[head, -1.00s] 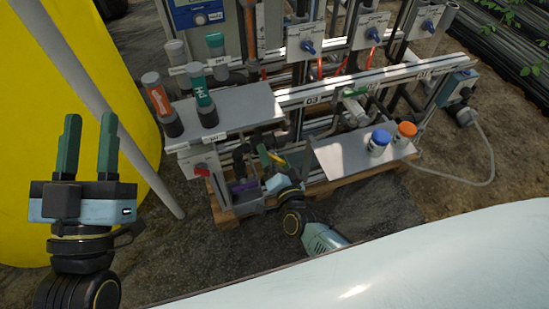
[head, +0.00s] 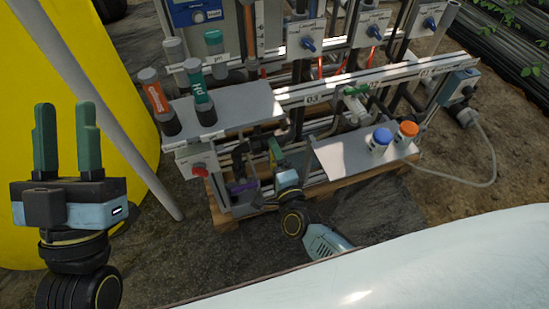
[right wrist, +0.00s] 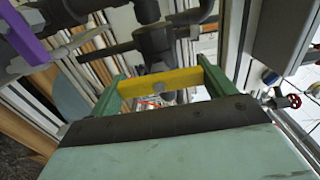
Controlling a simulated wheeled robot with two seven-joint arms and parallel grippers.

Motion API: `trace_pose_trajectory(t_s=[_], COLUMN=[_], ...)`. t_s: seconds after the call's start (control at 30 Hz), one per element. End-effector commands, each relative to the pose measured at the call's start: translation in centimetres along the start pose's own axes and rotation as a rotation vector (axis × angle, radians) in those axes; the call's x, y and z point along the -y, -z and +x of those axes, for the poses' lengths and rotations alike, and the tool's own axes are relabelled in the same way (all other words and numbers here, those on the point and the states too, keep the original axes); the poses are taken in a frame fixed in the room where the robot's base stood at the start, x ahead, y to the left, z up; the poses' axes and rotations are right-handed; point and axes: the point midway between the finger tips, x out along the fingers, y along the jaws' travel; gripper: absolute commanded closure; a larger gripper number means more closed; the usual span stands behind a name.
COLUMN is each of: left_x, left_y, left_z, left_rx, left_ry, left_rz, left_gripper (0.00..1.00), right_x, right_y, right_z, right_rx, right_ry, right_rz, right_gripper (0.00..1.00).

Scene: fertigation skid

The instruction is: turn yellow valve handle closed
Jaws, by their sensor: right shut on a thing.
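The yellow valve handle (right wrist: 160,82) is a flat bar seen in the right wrist view. It lies crosswise between the green fingers of my right gripper (right wrist: 161,78), which is shut on it. Behind it is the dark valve body and pipe (right wrist: 155,42). In the head view my right gripper (head: 276,152) is low at the front of the skid, fingers pointing up, and the handle is mostly hidden there. My left gripper (head: 66,125) is open and empty at the left, fingers up, away from the skid.
A grey shelf (head: 245,112) with bottles is above and left of the right gripper. A lower tray (head: 345,160) holds blue-capped and orange-capped bottles on its right. A purple handle (right wrist: 27,38) is at upper left and a red handwheel (right wrist: 290,101) at right in the wrist view.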

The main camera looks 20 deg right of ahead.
Motion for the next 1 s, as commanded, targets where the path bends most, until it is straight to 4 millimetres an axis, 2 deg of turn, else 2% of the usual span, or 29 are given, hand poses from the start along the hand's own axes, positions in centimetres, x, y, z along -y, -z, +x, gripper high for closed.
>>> trace_pose_trajectory(t_s=[0.47, 0.5, 0.6, 0.63, 0.87, 1.0], left_x=[0.0, 0.0, -0.1, -0.1, -0.1, -0.1], left_y=[-0.1, -0.1, -0.2, -0.2, -0.2, -0.7], left_z=[-0.1, -0.1, -0.2, -0.2, -0.2, -0.1], left_rx=[0.002, 0.002, 0.004, 0.004, 0.006, 0.057], left_ry=[0.000, 0.000, 0.000, 0.000, 0.000, -0.003], left_rz=[-0.002, -0.002, -0.002, -0.002, -0.003, -0.002], left_gripper=[0.64, 0.64, 0.64, 0.64, 0.64, 0.64], right_x=[0.0, 0.0, 0.0, 0.0, 0.0, 0.0], right_y=[0.0, 0.0, 0.0, 0.0, 0.0, 0.0], right_z=[0.0, 0.0, 0.0, 0.0, -0.1, -1.2], right_rx=[0.000, 0.000, 0.000, 0.000, 0.000, 0.000], right_ry=[-0.001, -0.001, -0.001, -0.001, -0.001, -0.003], right_rz=[0.017, 0.017, 0.016, 0.016, 0.014, 0.013], right_gripper=[0.41, 0.16, 0.03, 0.00, 0.00, 0.00])
